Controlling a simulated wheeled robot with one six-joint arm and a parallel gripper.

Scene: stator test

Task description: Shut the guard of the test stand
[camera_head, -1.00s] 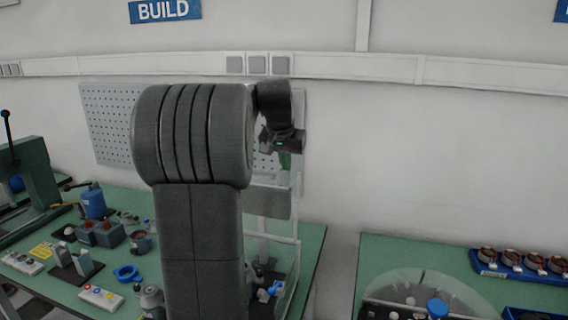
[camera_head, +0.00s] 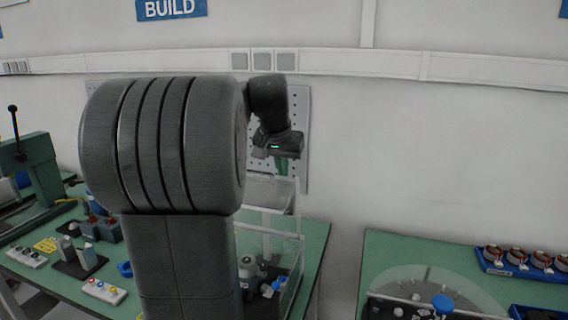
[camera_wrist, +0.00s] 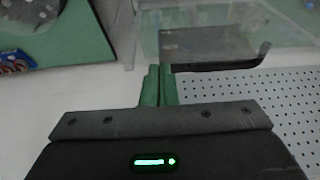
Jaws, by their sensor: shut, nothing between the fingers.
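The test stand (camera_head: 296,262) is a clear-walled box at the right end of the left bench, partly hidden by my arm. Its clear guard (camera_head: 283,193) is raised above the box, not shut down on it. In the wrist view the guard (camera_wrist: 255,22) fills the top, with a dark bar (camera_wrist: 215,66) along it. My gripper (camera_head: 282,166) is shut and empty, with green fingers pointing down at the guard's upper edge. In the wrist view its fingertips (camera_wrist: 159,70) are by the left end of the dark bar; I cannot tell whether they touch.
A perforated board (camera_head: 301,120) hangs on the wall behind the guard. Inside the stand are a grey metal part (camera_head: 247,268) and blue clips (camera_head: 276,286). A second bench (camera_head: 400,245) on the right, past a gap, holds a blue tray (camera_head: 490,267) of stators.

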